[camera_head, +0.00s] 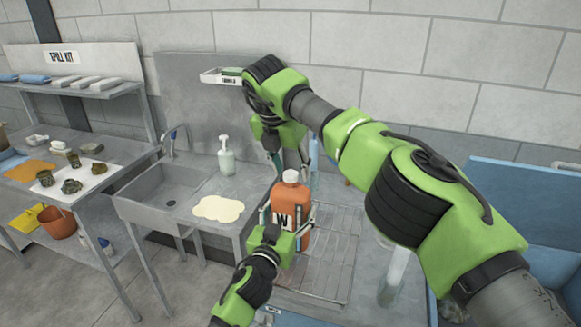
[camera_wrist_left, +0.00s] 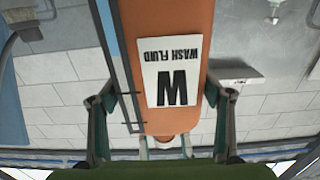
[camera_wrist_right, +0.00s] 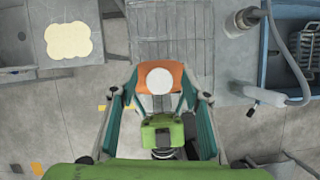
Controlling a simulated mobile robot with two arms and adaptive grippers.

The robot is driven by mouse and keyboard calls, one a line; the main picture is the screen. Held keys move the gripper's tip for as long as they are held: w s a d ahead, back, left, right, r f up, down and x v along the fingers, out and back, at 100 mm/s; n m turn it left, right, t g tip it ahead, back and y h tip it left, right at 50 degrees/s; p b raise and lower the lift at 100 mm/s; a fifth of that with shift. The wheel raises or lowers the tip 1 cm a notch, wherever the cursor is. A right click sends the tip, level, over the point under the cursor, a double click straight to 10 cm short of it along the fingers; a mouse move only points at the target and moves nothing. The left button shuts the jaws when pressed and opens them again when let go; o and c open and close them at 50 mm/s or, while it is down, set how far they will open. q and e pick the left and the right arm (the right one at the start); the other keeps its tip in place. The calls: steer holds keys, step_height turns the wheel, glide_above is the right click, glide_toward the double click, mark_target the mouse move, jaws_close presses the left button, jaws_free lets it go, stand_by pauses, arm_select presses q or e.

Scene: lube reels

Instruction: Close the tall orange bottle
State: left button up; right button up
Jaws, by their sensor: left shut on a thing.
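The tall orange bottle (camera_head: 287,205) stands upright over the wire drying rack, with a W label facing me. The left wrist view shows its label upside down, reading WASH FLUID (camera_wrist_left: 168,72). A white cap (camera_head: 290,176) sits on its neck; from above it is a white disc (camera_wrist_right: 160,81). How tight it is I cannot tell. My left gripper (camera_head: 289,214) is shut on the bottle's body from the front. My right gripper (camera_head: 288,160) points down over the bottle. In the right wrist view its fingers (camera_wrist_right: 160,98) are spread on either side of the cap, apart from it.
A steel sink (camera_head: 160,190) is on the left, with a soap pump bottle (camera_head: 226,158) and a pale yellow patch (camera_head: 218,209) beside it. The wire rack (camera_head: 330,262) is bare right of the bottle. A clear cylinder (camera_head: 393,275) and blue bin (camera_head: 550,235) stand at right.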

steer(key=shift+r, duration=2.25)
steer(key=o, duration=0.5)
steer(key=shift+o, duration=0.2)
steer(key=s+a+r, duration=0.2)
steer(key=s+a, duration=0.1)
steer(key=s, duration=0.3)
steer(key=s+a+r, duration=0.2)
steer(key=s+a, duration=0.1)
steer(key=s, duration=0.3)
steer(key=shift+s+r, duration=0.25)
steer(key=shift+s, duration=0.05)
